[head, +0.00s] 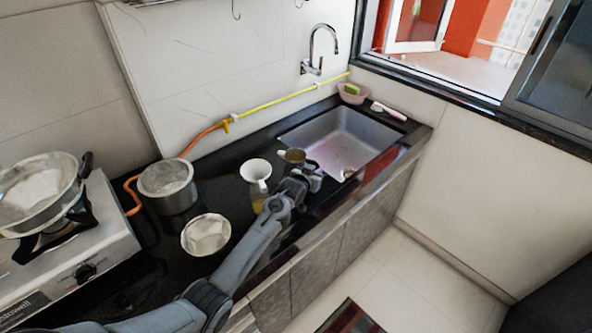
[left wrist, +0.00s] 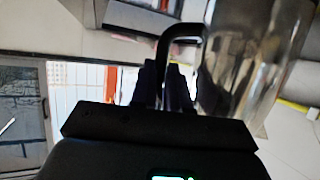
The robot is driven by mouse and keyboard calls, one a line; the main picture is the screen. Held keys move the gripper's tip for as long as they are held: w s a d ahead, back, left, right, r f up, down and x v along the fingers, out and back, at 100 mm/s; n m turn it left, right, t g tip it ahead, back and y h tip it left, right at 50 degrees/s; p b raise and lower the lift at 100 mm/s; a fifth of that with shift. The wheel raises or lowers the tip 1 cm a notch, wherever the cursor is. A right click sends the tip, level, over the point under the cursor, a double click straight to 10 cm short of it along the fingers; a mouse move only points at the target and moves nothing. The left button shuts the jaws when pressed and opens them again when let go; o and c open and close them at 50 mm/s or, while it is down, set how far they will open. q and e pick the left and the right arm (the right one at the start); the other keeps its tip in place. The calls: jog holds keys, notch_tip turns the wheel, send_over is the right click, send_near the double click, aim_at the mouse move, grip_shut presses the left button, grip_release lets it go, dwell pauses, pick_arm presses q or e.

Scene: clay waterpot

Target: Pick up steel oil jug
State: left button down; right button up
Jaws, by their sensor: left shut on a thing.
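The steel oil jug (head: 293,156) is at the left edge of the sink in the head view, partly hidden by my left gripper (head: 308,178). In the left wrist view the jug's shiny steel body (left wrist: 250,60) fills the upper right, with a dark handle (left wrist: 183,30) on its left side. My left gripper (left wrist: 165,88) is shut on that handle. I cannot tell whether the jug's base touches the counter. My right gripper is not in view.
A white funnel-like vessel (head: 256,171) stands close left of the jug. A steel pot (head: 170,200) and a bowl (head: 206,237) are farther left, beside the stove (head: 100,232) with its pan (head: 38,195). The sink (head: 335,140) is open to the right, below the tap (head: 313,68).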

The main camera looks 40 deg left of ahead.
aim_at(315, 162)
pick_arm(q)
jog(key=shift+r, duration=0.15)
dwell(0.5)
jog(key=shift+r+p, duration=0.3)
jog(key=shift+r, duration=0.55)
notch_tip(315, 162, up, 2)
jog(key=shift+r+p, duration=0.25)
jog(key=shift+p, duration=0.1)
jog(key=d+r+p, duration=0.2)
jog(key=d+r, duration=0.4)
jog(key=d, duration=0.5)
jog(key=shift+s+d+r, duration=0.35)
jog(key=shift+s, duration=0.05)
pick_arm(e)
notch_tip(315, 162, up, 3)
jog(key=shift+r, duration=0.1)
